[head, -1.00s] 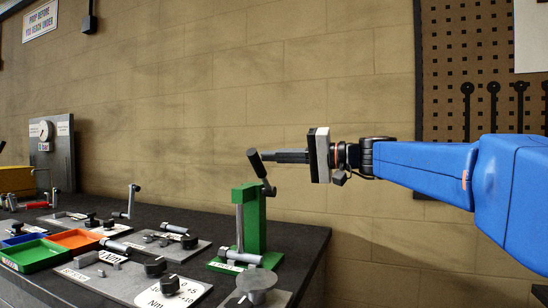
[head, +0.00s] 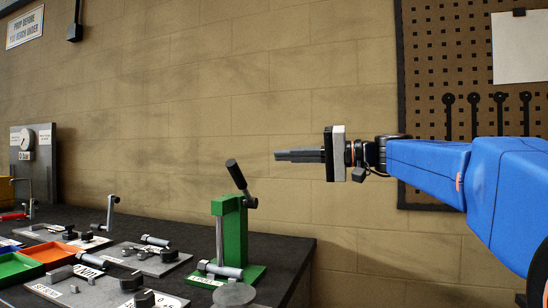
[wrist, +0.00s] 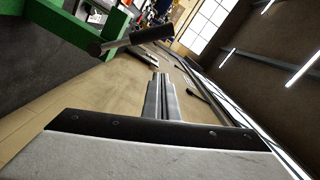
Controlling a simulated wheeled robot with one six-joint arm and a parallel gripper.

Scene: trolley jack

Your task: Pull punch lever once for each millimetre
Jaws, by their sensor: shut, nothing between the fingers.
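The green punch press (head: 230,236) stands at the right end of the dark bench. Its lever (head: 237,175), with a dark cylindrical grip, leans up and to the left from a pivot on the press's upper right. My gripper (head: 276,155) is shut and empty, pointing left, to the right of the lever with a clear gap in the head view. In the wrist view the shut fingers (wrist: 157,78) point away from the camera. The lever grip (wrist: 135,38) and the green press (wrist: 60,50) show at upper left there, apart from the fingers.
Grey plates with knobs and pins (head: 150,260) cover the bench left of the press. Orange (head: 48,250) and green (head: 18,268) trays lie further left. A grey dial gauge stand (head: 32,160) is at far left. A pegboard with tools (head: 460,85) hangs behind my arm.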

